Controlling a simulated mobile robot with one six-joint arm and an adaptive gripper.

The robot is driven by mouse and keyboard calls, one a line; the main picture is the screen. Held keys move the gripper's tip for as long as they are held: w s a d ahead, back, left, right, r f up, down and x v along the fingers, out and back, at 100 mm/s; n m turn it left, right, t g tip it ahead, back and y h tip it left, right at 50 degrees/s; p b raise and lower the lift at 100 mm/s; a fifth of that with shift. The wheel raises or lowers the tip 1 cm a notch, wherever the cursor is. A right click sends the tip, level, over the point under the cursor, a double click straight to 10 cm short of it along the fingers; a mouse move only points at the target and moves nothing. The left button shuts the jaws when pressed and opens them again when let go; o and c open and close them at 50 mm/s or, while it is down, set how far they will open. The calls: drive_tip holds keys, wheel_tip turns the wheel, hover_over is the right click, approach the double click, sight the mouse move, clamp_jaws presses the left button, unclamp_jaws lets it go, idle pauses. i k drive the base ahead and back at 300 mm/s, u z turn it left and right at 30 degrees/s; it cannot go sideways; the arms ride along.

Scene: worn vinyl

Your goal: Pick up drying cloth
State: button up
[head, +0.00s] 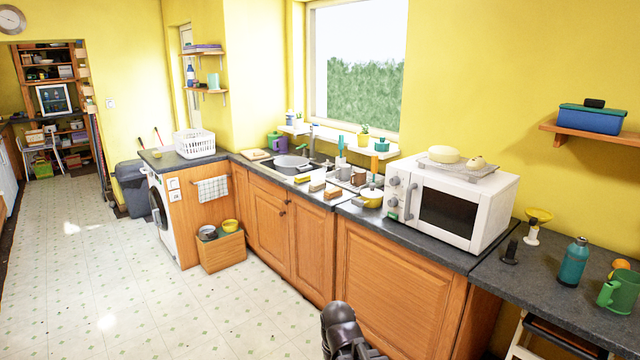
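A white checked cloth (212,189) hangs from a rail on the wooden end panel of the counter, left of the middle in the head view. It hangs above a wooden box and right of the washing machine. A dark part of my arm shows at the bottom edge, well to the right of the cloth and nearer the camera. My gripper's fingers cannot be seen. A light flat item (257,155) lies on the counter by the corner; I cannot tell whether it is cloth or a board.
A wooden box (222,254) with bowls stands on the floor below the cloth. A washing machine (161,218) and a dark bin (133,188) stand further left. A white basket (195,143) sits on the counter. The vinyl floor (110,290) is clear in front.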

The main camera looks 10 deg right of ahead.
sight(319, 185)
drive_tip(key=z, duration=0.3)
drive_tip(key=i, duration=2.9)
drive_tip(key=u, duration=0.1)
